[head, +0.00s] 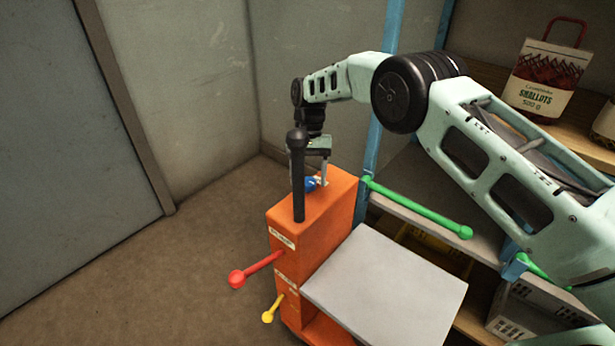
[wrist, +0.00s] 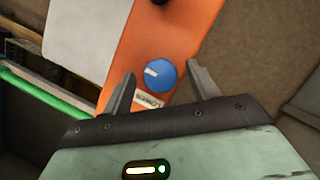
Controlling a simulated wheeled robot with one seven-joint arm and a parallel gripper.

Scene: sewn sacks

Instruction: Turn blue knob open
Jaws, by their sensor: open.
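The blue knob (wrist: 161,76) is round with a white pointer mark on its face, and sits on the top of an orange cabinet (wrist: 158,35). In the head view the blue knob (head: 311,184) is partly hidden by my gripper. My gripper (wrist: 158,82) is open, with one finger on either side of the knob in the wrist view. In the head view my gripper (head: 318,178) points down over the top of the orange cabinet (head: 325,210). I cannot tell whether the fingers touch the knob.
A black post (head: 298,180) stands on the cabinet close to my gripper. A red lever (head: 256,269) and a yellow lever (head: 273,308) stick out from its side. A grey plate (head: 385,285) juts to the right. A shelf with green bars (head: 415,207) stands behind.

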